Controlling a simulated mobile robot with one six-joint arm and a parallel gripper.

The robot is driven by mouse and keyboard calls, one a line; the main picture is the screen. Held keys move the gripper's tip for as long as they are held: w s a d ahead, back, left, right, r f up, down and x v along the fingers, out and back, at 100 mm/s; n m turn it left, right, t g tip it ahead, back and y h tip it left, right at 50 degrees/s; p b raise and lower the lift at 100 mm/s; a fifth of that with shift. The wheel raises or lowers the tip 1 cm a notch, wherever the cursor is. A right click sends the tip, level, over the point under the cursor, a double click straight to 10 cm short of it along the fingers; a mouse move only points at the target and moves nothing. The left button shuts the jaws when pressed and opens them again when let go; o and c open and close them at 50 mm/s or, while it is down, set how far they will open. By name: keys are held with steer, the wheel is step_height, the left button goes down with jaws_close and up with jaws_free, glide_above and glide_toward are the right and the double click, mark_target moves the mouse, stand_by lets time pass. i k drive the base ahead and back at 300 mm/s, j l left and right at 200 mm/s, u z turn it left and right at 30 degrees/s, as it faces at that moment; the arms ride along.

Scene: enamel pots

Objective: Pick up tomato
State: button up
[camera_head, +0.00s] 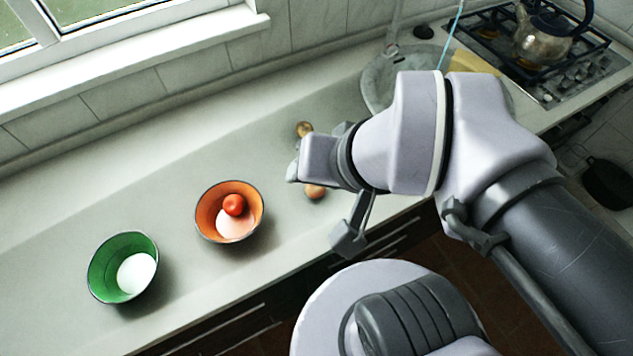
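A small red tomato (233,205) lies inside an orange enamel bowl (203,222) with a dark rim. The bowl stands on the grey counter, left of the middle of the view. My gripper (296,168) is above the counter, to the right of the orange bowl and apart from the tomato. My own wrist and arm hide most of its fingers, so I cannot tell how far apart they are. I see nothing clearly held in it.
A green enamel bowl (100,272) stands to the left. A brownish round item (304,129) and another (315,193) lie near my gripper. A sink (376,84) and a stove with a kettle (545,40) are at the back right. The window wall bounds the counter behind.

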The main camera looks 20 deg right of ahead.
mark_target(315, 192)
steer(key=k+l+z, duration=0.2)
steer(key=z, duration=0.15)
steer(key=k+l+z, duration=0.15)
steer(key=l+z, duration=0.25)
steer(key=j, duration=0.1)
